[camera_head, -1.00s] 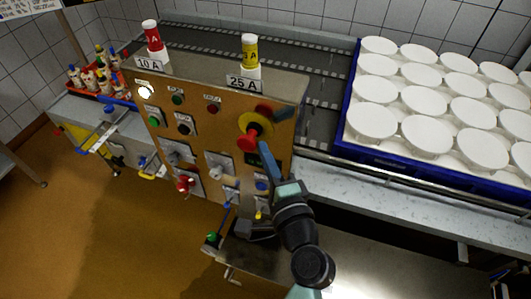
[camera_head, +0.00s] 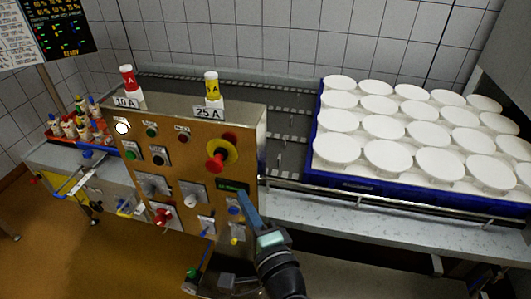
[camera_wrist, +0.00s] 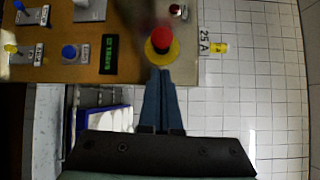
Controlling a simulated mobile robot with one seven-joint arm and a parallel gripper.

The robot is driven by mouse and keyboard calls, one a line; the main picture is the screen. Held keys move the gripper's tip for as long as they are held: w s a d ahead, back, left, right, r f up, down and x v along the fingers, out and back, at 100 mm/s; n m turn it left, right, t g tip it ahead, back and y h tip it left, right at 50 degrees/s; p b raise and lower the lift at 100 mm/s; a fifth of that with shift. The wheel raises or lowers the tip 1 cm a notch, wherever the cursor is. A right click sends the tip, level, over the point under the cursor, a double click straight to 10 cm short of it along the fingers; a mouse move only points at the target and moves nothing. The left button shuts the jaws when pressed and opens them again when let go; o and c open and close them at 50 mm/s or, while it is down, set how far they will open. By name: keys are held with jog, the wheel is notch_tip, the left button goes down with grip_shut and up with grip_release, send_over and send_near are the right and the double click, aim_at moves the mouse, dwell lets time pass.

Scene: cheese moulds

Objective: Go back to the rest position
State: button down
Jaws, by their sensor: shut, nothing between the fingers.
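My gripper (camera_head: 243,196) is shut and empty. In the head view its blue fingers point up toward the lower right part of the wooden control panel (camera_head: 180,172), just right of the small green display (camera_head: 232,186). In the wrist view the shut fingers (camera_wrist: 160,75) point at the red emergency-stop button (camera_wrist: 162,39) on its yellow disc; I cannot tell the exact gap. In the head view that button (camera_head: 216,162) sits above and left of the fingertips. My arm reaches in from the bottom edge.
A blue crate (camera_head: 375,184) of white round moulds (camera_head: 388,156) stands on the conveyor at right. Red (camera_head: 129,76) and yellow (camera_head: 211,86) fuses stand on the panel box. A red tray (camera_head: 75,138) of fuses is at left. Floor (camera_head: 70,240) is open at lower left.

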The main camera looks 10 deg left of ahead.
jog(key=shift+s, duration=0.1)
jog(key=w+d+r+n+t+h+b, duration=0.1)
jog(key=d+r+n+t+b, duration=0.2)
jog(key=r, duration=0.7)
jog(key=w+d+r+n+t+h, duration=0.1)
jog(key=d+r+n+t+h, duration=0.1)
jog(key=r+n, duration=0.65)
jog(key=s+d+r+t+h, duration=0.2)
jog(key=s+r, duration=0.2)
jog(key=r, duration=0.3)
jog(key=s+d+r+t+h+b, duration=0.1)
jog(key=s+d+r+t+h, duration=0.1)
jog(key=s+r, duration=0.3)
jog(key=s+d+r+t+h+b, duration=0.1)
jog(key=s+d+r+t+h, duration=0.2)
jog(key=r, duration=0.8)
jog(key=shift+s+t, duration=0.6)
jog(key=shift+s, duration=0.1)
jog(key=shift+w+d+f, duration=0.1)
